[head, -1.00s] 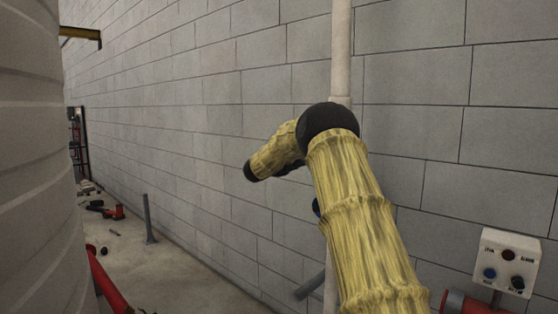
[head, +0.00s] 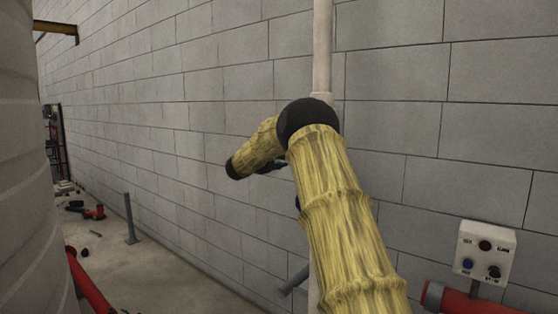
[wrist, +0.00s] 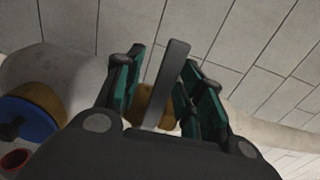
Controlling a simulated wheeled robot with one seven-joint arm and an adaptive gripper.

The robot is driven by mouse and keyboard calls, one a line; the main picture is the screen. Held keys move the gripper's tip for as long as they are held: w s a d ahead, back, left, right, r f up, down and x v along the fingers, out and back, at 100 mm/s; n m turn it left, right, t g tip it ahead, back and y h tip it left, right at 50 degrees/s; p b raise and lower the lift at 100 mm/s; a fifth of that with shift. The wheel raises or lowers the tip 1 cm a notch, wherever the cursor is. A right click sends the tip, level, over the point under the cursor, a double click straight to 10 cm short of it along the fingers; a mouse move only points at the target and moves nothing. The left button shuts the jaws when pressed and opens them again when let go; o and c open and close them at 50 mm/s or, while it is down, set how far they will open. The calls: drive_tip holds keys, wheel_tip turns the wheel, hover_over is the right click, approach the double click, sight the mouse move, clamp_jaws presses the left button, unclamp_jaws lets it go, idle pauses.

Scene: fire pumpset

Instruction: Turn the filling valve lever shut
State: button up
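The filling valve lever, a flat grey bar (wrist: 174,70), shows in the wrist view between the two green-padded fingers of my gripper (wrist: 160,85). A brass-coloured valve body (wrist: 150,100) sits behind it, partly hidden. The fingers stand apart on either side of the lever. The right finger looks closer to it than the left, where a gap shows; contact cannot be told. In the head view my arm covers the lever, and only a dark bit of my gripper (head: 268,165) shows beyond the arm.
A pale vertical pipe (head: 322,50) runs up the block wall behind my arm. A control box (head: 485,250) and red pipe (head: 465,302) stand at right. A large tank (head: 25,170) fills the left edge. In the wrist view a blue round part (wrist: 28,120) lies left of my gripper.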

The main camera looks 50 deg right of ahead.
drive_tip(key=a, duration=1.2)
drive_tip(key=shift+d+f, duration=0.1)
